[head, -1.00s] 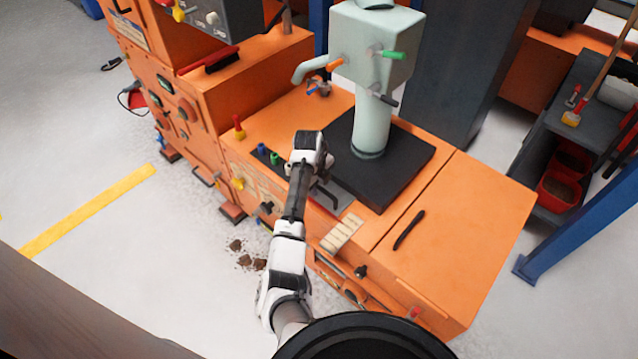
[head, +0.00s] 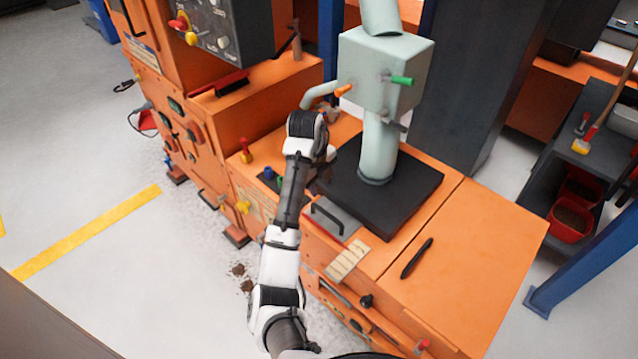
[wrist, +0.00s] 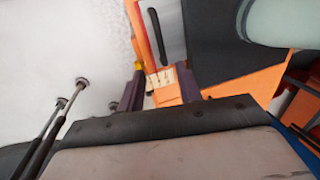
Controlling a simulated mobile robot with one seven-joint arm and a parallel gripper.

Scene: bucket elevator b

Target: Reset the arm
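My arm (head: 291,195) reaches over the orange machine (head: 490,235) in the head view. Its wrist end is in front of the pale green column head (head: 385,75), near the curved spout. My gripper (wrist: 162,76) shows in the wrist view with its two dark fingers apart and nothing between them. In the head view the fingers are mostly hidden behind my wrist. Beyond the fingers, the wrist view shows the cream slatted piece (wrist: 160,78) and a black bar.
A black plate (head: 405,205) carries the green column. A grey panel with a black handle (head: 327,215), the slatted piece (head: 347,261) and a black pen-like bar (head: 417,258) lie on the orange top. A control box (head: 225,30) stands back left; a blue post is at right.

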